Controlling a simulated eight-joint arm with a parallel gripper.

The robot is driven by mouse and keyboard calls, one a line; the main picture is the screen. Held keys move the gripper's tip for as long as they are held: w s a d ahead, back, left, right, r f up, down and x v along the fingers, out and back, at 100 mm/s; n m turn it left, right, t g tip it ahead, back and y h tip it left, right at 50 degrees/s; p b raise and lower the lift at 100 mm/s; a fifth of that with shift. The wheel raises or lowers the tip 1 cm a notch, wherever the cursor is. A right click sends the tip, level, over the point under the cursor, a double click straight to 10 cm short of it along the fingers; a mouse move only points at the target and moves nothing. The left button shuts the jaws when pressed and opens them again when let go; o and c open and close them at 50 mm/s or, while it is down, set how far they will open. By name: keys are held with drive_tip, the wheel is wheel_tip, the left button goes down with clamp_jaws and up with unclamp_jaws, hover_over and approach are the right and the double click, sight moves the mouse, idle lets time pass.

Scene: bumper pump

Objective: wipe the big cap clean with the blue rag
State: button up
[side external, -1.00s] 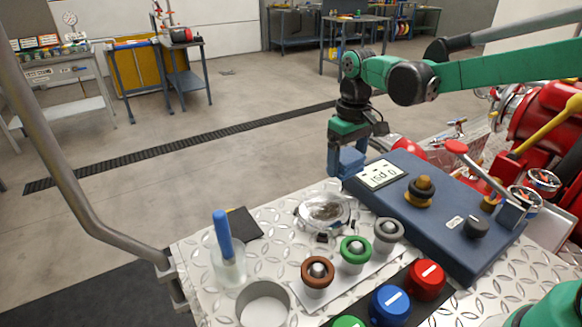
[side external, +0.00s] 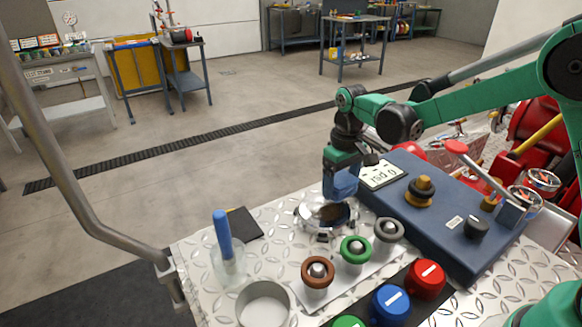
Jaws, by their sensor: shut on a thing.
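The big cap (side external: 310,212) is a shiny chrome dome with lugs, standing on the tread-plate deck left of the blue panel. A dark patch shows on its top; I cannot tell whether it is dirt or a reflection. My gripper (side external: 342,176) points down over the cap's right rear side and is shut on the blue rag (side external: 343,186). The rag hangs at the cap's edge; I cannot tell whether it touches. The fingertips are largely hidden by the rag.
The blue panel (side external: 450,228) with a gauge display (side external: 382,174) and knobs stands right of the cap. In front are brown (side external: 318,272), green (side external: 355,249) and grey (side external: 389,230) ringed caps. A clear cup with a blue-handled tool (side external: 222,236) stands left, near a dark pad (side external: 244,222).

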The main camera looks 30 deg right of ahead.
sight(329, 209)
wheel_tip(329, 209, down, 2)
drive_tip(key=shift+f, duration=0.1)
drive_tip(key=shift+a+r, duration=0.2)
drive_tip(key=shift+a, duration=0.1)
drive_tip(key=shift+c, duration=0.6)
drive_tip(key=shift+a+f, duration=0.3)
drive_tip(key=shift+a, duration=3.15)
drive_tip(key=shift+d+f, duration=0.1)
drive_tip(key=shift+d, duration=3.65)
drive_tip(key=shift+s, duration=0.25)
drive_tip(key=shift+s+a, duration=0.1)
drive_tip(key=shift+a, duration=3.6)
drive_tip(key=shift+d, duration=3.7)
drive_tip(key=shift+r, duration=4.15)
